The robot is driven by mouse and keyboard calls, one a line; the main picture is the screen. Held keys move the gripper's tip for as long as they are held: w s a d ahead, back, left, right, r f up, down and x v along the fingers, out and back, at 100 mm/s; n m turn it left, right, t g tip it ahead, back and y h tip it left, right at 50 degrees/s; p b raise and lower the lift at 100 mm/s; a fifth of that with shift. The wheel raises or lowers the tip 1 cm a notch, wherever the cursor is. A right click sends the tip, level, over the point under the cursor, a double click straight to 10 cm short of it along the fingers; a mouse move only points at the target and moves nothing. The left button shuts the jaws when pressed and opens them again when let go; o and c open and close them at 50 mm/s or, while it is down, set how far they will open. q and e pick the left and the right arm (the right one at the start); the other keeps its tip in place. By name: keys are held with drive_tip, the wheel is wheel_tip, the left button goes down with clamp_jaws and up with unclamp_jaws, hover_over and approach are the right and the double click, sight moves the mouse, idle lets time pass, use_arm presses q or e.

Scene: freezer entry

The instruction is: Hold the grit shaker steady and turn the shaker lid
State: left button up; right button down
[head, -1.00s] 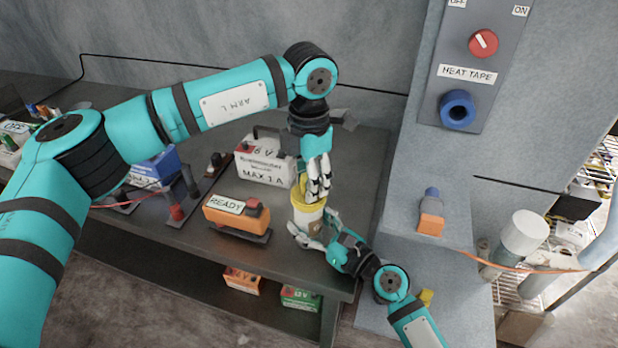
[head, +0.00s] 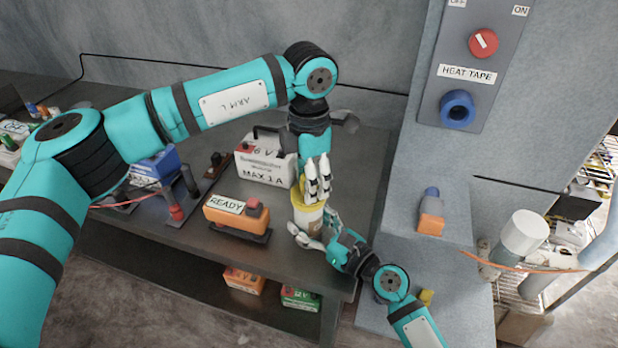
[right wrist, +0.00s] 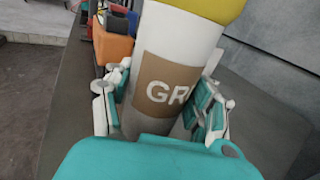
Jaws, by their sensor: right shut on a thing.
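The grit shaker (head: 306,218) is a white cylinder with a brown label, standing upright near the table's right end. It fills the middle of the right wrist view (right wrist: 165,85), where the label reads "GR". Its yellow shaker lid (head: 301,199) is on top, partly covered by my left fingers; the right wrist view cuts it off above (right wrist: 205,8). My right gripper (head: 314,227) is shut on the shaker's body, one finger on each side. My left gripper (head: 318,192) comes down from above, fingers at the lid. Whether they grip it is hidden.
An orange block marked READY (head: 236,213) stands left of the shaker, and a white box marked MAX 1 A (head: 266,168) behind it. The blue-grey wall block (head: 425,140) with the heat tape switch panel (head: 470,60) rises at the right. Bare tabletop lies between.

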use_arm(q)
wheel_tip(320, 180, up, 12)
idle(0.7)
use_arm(e)
drive_tip(key=shift+c, duration=1.7)
unclamp_jaws()
drive_tip(key=shift+o, duration=0.5)
drive_tip(key=shift+o, duration=1.2)
drive_tip(key=shift+s+d, duration=0.1)
use_arm(q)
drive_tip(key=shift+f, duration=0.15)
use_arm(e)
drive_tip(key=shift+v, duration=3.35)
drive_tip(key=shift+s, duration=0.1)
